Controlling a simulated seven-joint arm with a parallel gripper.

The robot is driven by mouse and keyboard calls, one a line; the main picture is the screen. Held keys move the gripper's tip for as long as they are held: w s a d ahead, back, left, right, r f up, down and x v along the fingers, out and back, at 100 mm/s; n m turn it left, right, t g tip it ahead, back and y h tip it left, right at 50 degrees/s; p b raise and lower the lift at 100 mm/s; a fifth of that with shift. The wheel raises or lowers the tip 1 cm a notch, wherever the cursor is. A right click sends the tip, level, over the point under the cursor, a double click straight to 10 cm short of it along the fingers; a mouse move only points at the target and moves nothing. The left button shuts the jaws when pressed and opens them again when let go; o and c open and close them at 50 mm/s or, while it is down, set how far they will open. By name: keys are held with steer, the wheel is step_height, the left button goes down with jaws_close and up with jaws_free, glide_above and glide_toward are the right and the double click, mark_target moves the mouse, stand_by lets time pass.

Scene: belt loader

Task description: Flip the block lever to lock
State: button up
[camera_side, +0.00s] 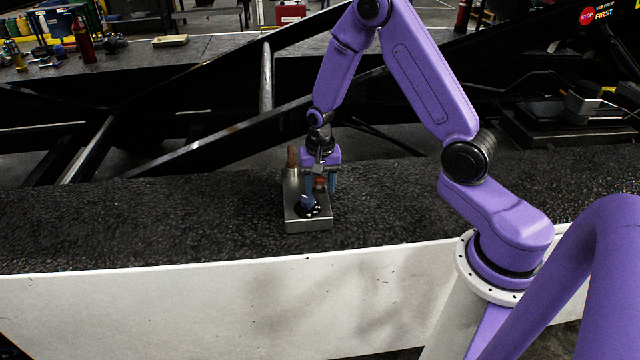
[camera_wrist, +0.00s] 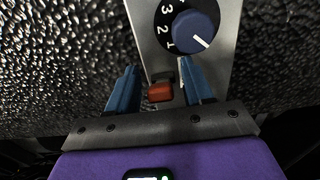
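A grey metal box (camera_side: 307,225) lies on the dark textured belt. In the wrist view its plate (camera_wrist: 222,72) carries a small red-orange block (camera_wrist: 160,92) with a dark piece behind it, which looks like the block lever. My gripper (camera_wrist: 161,80) is open, with one blue finger on each side of the red block and a gap to each. In the side view my gripper (camera_side: 319,190) is low over the box, and the red block (camera_side: 320,183) shows between the fingers. Any lock marking is not visible.
A blue dial knob (camera_wrist: 196,32) on a black numbered disc sits on the same plate, close beyond the fingers. A brown upright piece (camera_side: 292,157) stands at the box's back left. The belt (camera_side: 130,225) is clear to the left. Dark steel beams (camera_side: 225,135) run behind.

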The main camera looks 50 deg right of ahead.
mark_target(320, 179)
step_height(320, 179, up, 18)
steer(key=shift+f, duration=0.25)
stand_by(0.4)
steer(key=shift+s+a, duration=0.1)
steer(key=s+a+r+n, duration=0.1)
steer(key=s+a+n, duration=0.8)
steer(key=s+a, duration=0.1)
steer(key=s+n, duration=1.2)
steer(key=s, duration=0.6)
steer(key=shift+a+f+n+y, duration=0.2)
steer(key=shift+a+n+y, duration=0.1)
steer(key=shift+a, duration=0.15)
